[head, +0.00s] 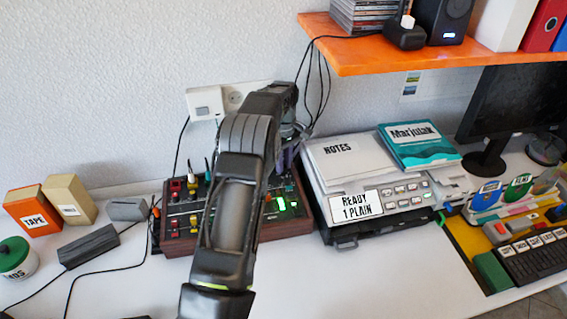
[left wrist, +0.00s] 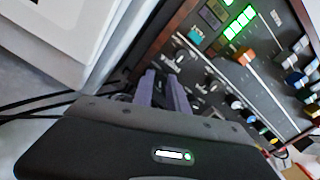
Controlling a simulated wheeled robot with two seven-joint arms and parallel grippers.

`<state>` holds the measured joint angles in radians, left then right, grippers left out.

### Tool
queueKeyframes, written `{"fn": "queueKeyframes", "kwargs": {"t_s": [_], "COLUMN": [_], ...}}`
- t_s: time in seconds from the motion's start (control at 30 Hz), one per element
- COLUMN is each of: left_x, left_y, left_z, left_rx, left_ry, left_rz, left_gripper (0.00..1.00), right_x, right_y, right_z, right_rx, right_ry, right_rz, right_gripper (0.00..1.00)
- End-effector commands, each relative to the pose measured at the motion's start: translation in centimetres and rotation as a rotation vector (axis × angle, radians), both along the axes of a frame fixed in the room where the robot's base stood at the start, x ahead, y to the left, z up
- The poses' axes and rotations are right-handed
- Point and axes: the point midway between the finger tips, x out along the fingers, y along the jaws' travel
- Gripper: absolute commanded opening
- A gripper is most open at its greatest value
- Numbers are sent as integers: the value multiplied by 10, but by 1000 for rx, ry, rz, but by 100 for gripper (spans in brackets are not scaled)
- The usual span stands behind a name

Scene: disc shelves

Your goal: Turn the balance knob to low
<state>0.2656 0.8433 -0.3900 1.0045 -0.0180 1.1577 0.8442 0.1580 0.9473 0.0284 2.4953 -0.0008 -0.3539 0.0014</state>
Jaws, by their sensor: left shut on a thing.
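The mixer (head: 183,246), a dark panel with wooden sides, stands on the desk behind my left arm. It also shows in the left wrist view (left wrist: 262,78), with small dark knobs, coloured sliders and lit green blocks. My left gripper (head: 288,155) is over the mixer's right part. In the left wrist view its purple fingers (left wrist: 166,84) reach down to the panel's near edge, close to a row of small knobs with white marks. They are shut on a small knob, which they hide. No label for balance is readable. My right gripper is not in view.
Right of the mixer is a printer (head: 400,203) with a notes stack (head: 345,165) on it. An orange shelf (head: 440,57) hangs above, with black cables below it.

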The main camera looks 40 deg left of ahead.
Motion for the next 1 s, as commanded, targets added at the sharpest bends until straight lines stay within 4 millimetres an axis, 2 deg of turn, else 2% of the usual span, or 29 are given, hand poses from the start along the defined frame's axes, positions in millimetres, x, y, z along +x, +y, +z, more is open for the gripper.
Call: {"fn": "queueKeyframes", "kwargs": {"t_s": [0.13,0.17,0.43,0.77,1.0], "left_x": [0,0,0,1,0], "left_y": [0,0,0,0,0], "left_z": [0,0,0,0,1], "left_rx": [0,0,0,1,0], "left_ry": [0,0,0,-2,-2], "left_rz": [-1,-1,-2,-12,-154], "left_gripper": [0,19,40,40,40], "right_x": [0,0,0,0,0], "right_y": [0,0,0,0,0], "right_z": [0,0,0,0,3], "right_rx": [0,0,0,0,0], "right_ry": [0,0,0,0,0], "right_rz": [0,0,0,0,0], "right_gripper": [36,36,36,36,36]}}
